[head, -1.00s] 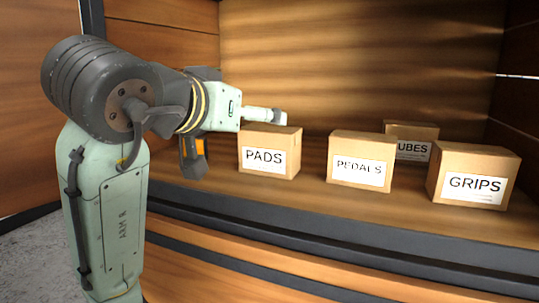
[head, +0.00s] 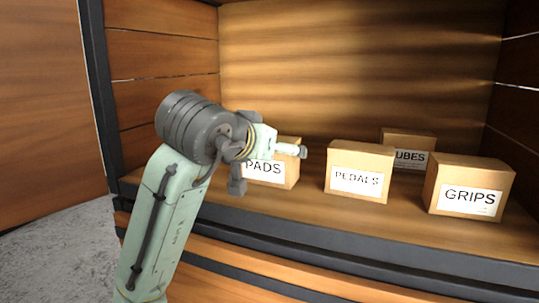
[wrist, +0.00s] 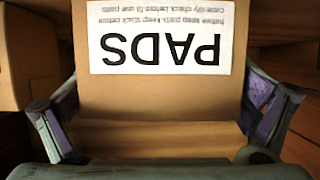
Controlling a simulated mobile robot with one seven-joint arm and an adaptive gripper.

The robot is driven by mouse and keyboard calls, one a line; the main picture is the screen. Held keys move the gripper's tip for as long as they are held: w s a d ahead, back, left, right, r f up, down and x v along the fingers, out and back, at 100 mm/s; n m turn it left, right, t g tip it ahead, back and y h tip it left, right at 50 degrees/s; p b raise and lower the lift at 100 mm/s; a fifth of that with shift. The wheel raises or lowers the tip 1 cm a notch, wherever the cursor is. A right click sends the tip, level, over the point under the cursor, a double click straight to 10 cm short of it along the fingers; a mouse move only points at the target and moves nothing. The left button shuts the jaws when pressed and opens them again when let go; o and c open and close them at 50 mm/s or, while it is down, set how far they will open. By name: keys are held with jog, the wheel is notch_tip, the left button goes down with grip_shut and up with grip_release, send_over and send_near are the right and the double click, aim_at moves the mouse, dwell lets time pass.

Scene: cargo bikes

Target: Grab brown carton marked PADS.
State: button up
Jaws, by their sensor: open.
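The brown carton marked PADS (head: 284,178) stands on the wooden shelf, partly hidden behind my arm in the head view. In the wrist view the PADS carton (wrist: 160,95) fills the middle, its white label upside down. My gripper (wrist: 155,125) is open, with one finger low on each side of the carton's near part. In the head view my gripper (head: 270,165) is in front of the carton, and its fingers are partly hidden. I cannot tell whether the fingers touch the carton.
The PEDALS carton (head: 359,158) stands to the right of PADS with a gap between. The GRIPS carton (head: 470,172) is farther right, and the TUBES carton (head: 408,139) is behind. The shelf's dark front edge (head: 300,228) runs below them. A wooden side wall (head: 162,80) is at left.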

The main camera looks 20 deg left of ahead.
jog(key=shift+c, duration=0.4)
jog(key=c, duration=0.9)
jog(key=shift+r, duration=0.1)
